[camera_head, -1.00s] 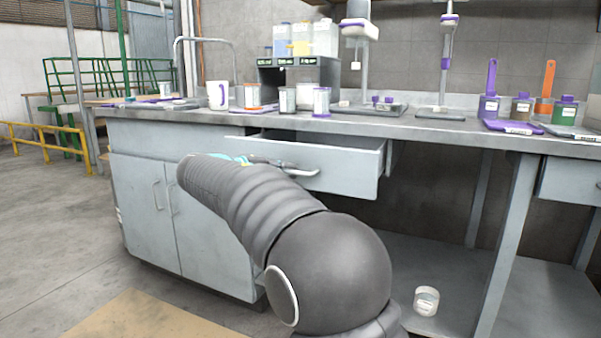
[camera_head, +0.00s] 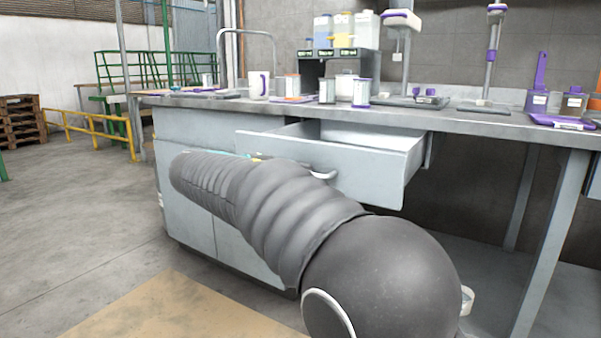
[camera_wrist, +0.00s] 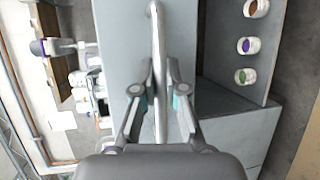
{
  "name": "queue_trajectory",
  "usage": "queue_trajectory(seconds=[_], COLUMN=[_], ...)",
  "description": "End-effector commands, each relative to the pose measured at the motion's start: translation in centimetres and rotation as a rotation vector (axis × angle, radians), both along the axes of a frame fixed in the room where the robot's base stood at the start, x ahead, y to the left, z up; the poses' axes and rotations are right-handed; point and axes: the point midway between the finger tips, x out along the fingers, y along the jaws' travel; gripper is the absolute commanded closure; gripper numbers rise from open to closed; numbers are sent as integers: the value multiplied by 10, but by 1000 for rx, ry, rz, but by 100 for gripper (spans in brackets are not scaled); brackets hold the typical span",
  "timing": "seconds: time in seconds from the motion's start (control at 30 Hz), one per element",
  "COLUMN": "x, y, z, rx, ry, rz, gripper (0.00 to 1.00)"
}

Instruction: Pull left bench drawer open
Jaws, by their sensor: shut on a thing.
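The left bench drawer (camera_head: 390,170) is part-way open below the bench top, its empty-looking inside showing from above. Its curved metal handle (camera_head: 323,175) shows just past my arm; in the wrist view the handle bar (camera_wrist: 157,65) runs upright between my fingers. My gripper (camera_wrist: 157,78) is shut on this handle, one dark finger with a teal pad on each side. In the head view my arm hides most of the gripper and part of the drawer front.
The bench top (camera_head: 455,117) carries a mug (camera_head: 259,87), jars and a dispenser (camera_head: 340,70). Cabinet doors (camera_head: 190,205) are below left. Jars (camera_wrist: 247,45) stand on a lower surface in the wrist view. Open floor (camera_head: 90,210) lies left, with a yellow rail (camera_head: 95,130).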

Motion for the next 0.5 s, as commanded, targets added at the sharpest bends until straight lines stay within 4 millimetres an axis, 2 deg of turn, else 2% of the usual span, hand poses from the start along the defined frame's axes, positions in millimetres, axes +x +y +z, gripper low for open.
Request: queue_trajectory(seconds=[0.1, 0.13, 0.23, 0.5], x=[0, 0, 0, 0], y=[0, 0, 0, 0], z=[0, 0, 0, 0], rx=[0, 0, 0, 0], ry=[0, 0, 0, 0], rz=[0, 0, 0, 0], gripper=[100, 87, 63, 63])
